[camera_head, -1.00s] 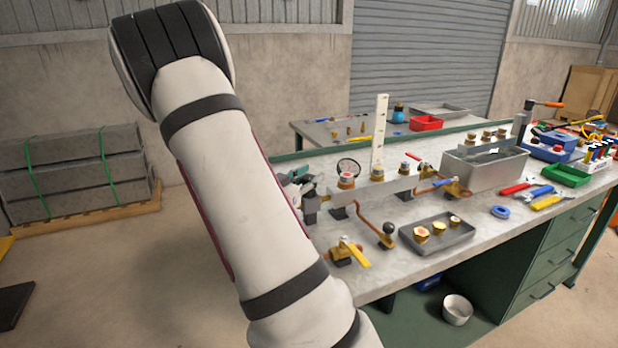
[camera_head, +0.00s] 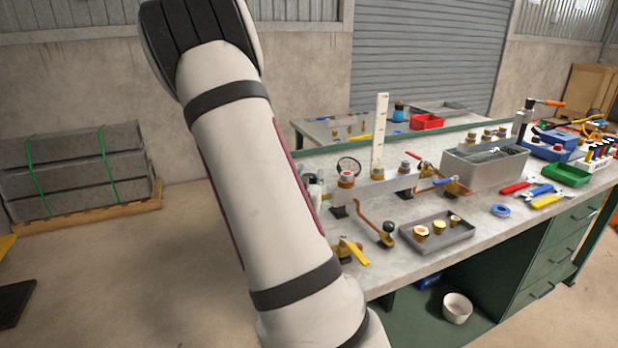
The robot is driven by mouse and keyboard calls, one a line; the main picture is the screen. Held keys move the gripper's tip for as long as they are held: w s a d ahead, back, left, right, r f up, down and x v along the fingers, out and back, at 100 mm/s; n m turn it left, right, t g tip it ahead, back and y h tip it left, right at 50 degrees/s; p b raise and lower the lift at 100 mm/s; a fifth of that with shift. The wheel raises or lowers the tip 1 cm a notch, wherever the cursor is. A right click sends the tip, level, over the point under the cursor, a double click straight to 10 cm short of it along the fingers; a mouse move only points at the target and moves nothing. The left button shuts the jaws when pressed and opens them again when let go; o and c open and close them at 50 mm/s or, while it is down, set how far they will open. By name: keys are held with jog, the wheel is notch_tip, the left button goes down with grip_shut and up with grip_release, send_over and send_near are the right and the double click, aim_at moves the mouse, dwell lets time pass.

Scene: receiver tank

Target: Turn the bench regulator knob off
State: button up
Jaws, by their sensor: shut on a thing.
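A grey pipe rail (camera_head: 380,190) with brass-based fittings runs along the bench. Its left end, where my gripper is, lies behind my white arm. Only a small pale and dark sliver of my gripper (camera_head: 315,187) shows past the arm's right edge. My gripper is shut on the regulator knob at that end. The fingertips and the knob are hidden, so I cannot see how far the knob is turned.
My arm covers the bench's left end. A yellow-handled valve (camera_head: 354,252), a brass crank with a black ball (camera_head: 376,225) and a tray of brass parts (camera_head: 437,234) stand in front of the rail. A white upright scale (camera_head: 379,135) rises behind it.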

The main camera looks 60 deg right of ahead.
dwell(0.3)
jog(key=o, duration=1.2)
jog(key=shift+c, duration=0.2)
notch_tip(320, 180, up, 10)
jog(key=shift+r, duration=0.1)
